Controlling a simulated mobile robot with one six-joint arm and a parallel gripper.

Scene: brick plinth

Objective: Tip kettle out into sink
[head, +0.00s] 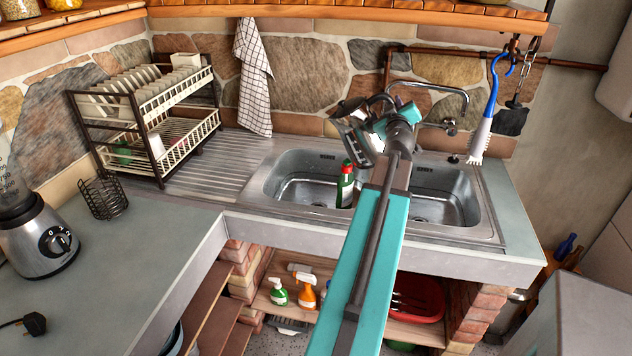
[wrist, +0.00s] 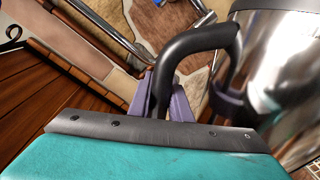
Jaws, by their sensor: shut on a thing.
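The kettle (head: 362,143) is a shiny metal one, held above the sink (head: 268,183) near the middle between its two bowls. It looks tilted in the head view, partly hidden behind my arm. In the wrist view its polished body (wrist: 285,75) fills the right side and its black handle (wrist: 200,42) curves across the middle. My gripper (wrist: 160,98) has its purple-grey fingers on either side of the handle and is shut on it. The spout's opening and any flowing water cannot be made out.
A green bottle with a red cap (head: 345,184) stands at the sink's middle, below the kettle. A tap (head: 440,88) is behind. A blue-handled brush (head: 485,120) hangs at right. A dish rack (head: 145,115) stands left, with a checked towel (head: 253,75) behind.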

